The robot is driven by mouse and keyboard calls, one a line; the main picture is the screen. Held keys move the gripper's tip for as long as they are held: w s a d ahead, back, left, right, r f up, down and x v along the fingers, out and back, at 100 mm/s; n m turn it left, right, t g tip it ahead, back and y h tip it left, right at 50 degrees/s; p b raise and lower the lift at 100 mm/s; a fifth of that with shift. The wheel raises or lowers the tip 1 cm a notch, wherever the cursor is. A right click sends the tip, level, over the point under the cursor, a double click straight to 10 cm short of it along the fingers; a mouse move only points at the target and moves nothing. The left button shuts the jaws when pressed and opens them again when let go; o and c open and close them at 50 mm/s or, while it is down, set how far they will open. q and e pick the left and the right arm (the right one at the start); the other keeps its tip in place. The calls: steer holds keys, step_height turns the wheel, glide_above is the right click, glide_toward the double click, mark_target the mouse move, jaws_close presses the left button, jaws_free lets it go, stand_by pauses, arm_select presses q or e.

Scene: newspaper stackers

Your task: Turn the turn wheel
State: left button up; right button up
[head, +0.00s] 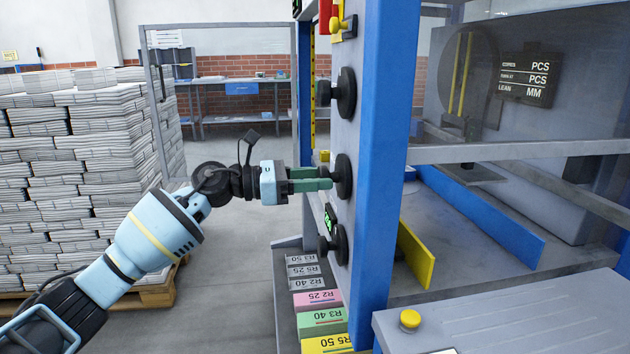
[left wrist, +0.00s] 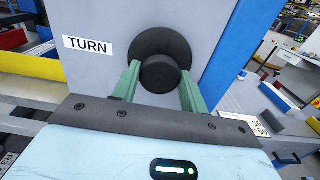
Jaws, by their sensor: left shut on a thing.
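The turn wheel is a black disc with a round hub on the grey machine panel. In the head view it is the middle one of three black wheels (head: 344,177). In the left wrist view the wheel (left wrist: 160,74) sits right of a white label (left wrist: 88,46) reading "TURN". My left gripper (head: 326,180) has green fingers, pointing at the panel. In the left wrist view its fingers (left wrist: 158,88) are on either side of the hub and shut on it. My right gripper is not in view.
Another black wheel (head: 346,93) is above and one (head: 340,244) below the turn wheel. A blue post (head: 385,150) stands just right of them. Labelled coloured blocks (head: 322,320) lie below. Newspaper stacks (head: 75,150) stand on a pallet at left. The floor (head: 220,280) between is clear.

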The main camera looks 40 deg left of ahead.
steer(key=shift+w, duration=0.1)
arm_select(q)
steer(key=o, duration=1)
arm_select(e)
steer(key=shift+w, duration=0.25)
arm_select(q)
steer(key=shift+a, duration=0.1)
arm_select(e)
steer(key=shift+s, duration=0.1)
arm_select(q)
steer(key=v, duration=0.7)
steer(key=shift+s+a, duration=0.2)
steer(key=shift+s, duration=0.1)
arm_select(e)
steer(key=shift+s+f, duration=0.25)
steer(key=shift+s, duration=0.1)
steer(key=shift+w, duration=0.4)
